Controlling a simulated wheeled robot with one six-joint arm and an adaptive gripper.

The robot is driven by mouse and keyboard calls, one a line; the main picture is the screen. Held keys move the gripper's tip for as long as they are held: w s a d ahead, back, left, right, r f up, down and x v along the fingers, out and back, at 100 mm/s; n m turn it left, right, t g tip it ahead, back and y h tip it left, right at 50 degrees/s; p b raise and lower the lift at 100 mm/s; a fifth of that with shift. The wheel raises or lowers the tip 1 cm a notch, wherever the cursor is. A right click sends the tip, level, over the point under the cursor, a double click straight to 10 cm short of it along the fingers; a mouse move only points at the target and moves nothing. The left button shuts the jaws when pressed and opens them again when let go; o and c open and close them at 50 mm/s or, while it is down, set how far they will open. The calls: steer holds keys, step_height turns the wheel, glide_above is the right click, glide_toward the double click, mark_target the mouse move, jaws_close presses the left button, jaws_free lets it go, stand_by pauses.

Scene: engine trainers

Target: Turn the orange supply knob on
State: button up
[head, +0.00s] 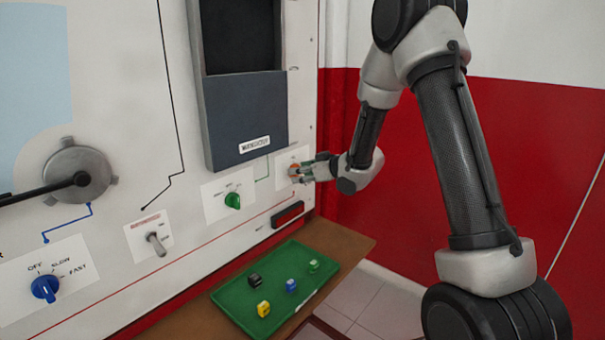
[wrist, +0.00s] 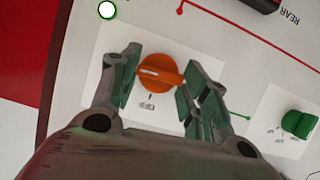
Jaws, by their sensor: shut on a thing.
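The orange supply knob (wrist: 158,72) sits on a white label plate on the panel. In the wrist view its pale pointer line lies roughly sideways, and a small label that seems to read OFF is below it. In the head view the knob (head: 293,171) is small and partly covered by my fingers. My gripper (wrist: 160,82) is shut on the knob, one finger on each side of it. In the head view my gripper (head: 308,168) reaches the panel from the right. The knob's exact setting is hard to read.
A green knob (head: 233,200) is left of the orange one. A blue knob (head: 45,288) and a toggle switch (head: 156,244) are further left. A dark screen box (head: 246,115) juts out above. A green tray (head: 235,309) with several small coloured blocks lies below on a brown shelf.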

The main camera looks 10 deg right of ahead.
steer(key=shift+m, duration=0.4)
steer(key=o, duration=1)
steer(key=v, duration=1.2)
steer(key=shift+w+d, duration=0.15)
steer(key=shift+d, duration=0.15)
steer(key=shift+f, duration=0.1)
